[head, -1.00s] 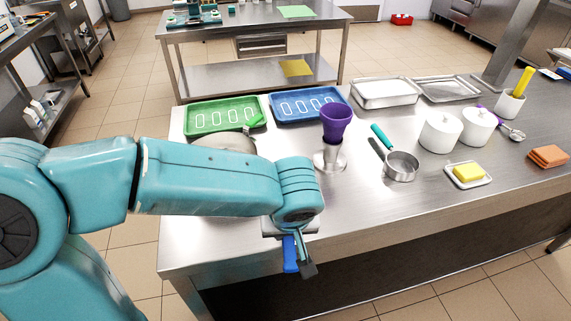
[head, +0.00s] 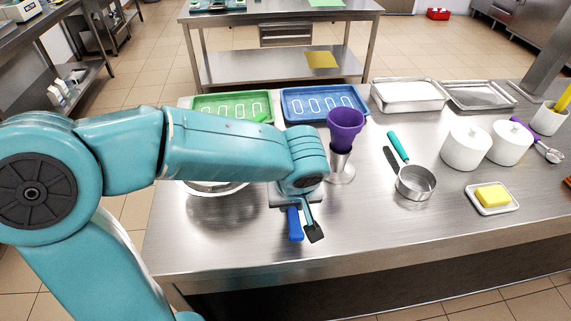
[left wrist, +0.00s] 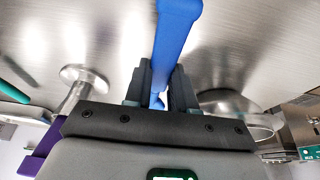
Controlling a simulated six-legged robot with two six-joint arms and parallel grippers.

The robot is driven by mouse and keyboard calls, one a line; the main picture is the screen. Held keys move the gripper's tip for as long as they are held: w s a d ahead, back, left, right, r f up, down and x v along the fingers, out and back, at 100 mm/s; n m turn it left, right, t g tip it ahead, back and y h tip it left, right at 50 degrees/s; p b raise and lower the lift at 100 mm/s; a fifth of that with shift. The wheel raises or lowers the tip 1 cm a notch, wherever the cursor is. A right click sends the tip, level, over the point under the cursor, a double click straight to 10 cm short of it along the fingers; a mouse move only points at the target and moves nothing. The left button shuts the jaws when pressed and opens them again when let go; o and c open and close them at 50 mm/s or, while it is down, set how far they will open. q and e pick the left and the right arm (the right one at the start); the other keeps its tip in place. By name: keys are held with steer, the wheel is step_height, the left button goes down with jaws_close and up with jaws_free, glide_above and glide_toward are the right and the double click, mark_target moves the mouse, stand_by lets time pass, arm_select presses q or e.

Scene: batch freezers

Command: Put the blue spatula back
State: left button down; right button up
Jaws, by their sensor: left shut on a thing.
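My left gripper (head: 304,226) is shut on the blue spatula (head: 295,224) above the near part of the steel table. In the left wrist view, the spatula (left wrist: 177,28) sticks out from between the dark fingers of the left gripper (left wrist: 160,88). Its other end is hidden by the gripper. A blue tray (head: 291,117) with white outlined shapes lies at the table's far side and looks empty. A green tray (head: 199,116) with similar outlines lies left of it, with a green utensil (head: 262,116) at its right end. My right gripper is out of view.
A purple cup (head: 345,122) on a steel stand (head: 341,165) is just right of my arm. A metal bowl (head: 215,188) is partly hidden behind the arm. A steel pan (head: 416,182), white jars (head: 466,147) and butter dish (head: 492,208) stand right. The front middle is clear.

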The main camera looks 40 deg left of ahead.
arm_select(q)
steer(key=w+a+p, duration=0.1)
steer(key=w+a, duration=0.1)
steer(key=a, duration=0.1)
steer(key=w+a+p, duration=0.1)
steer(key=w+a, duration=0.2)
steer(key=w+a+p, duration=0.1)
steer(key=w+a, duration=0.1)
steer(key=a, duration=0.1)
steer(key=shift+w+a, duration=0.2)
steer(key=shift+a, duration=0.15)
step_height(320, 180, down, 3)
steer(key=shift+s+r, duration=0.1)
steer(key=shift+w+a+f, duration=0.1)
steer(key=shift+w+f, duration=0.1)
steer(key=shift+f, duration=0.2)
steer(key=shift+s, duration=0.15)
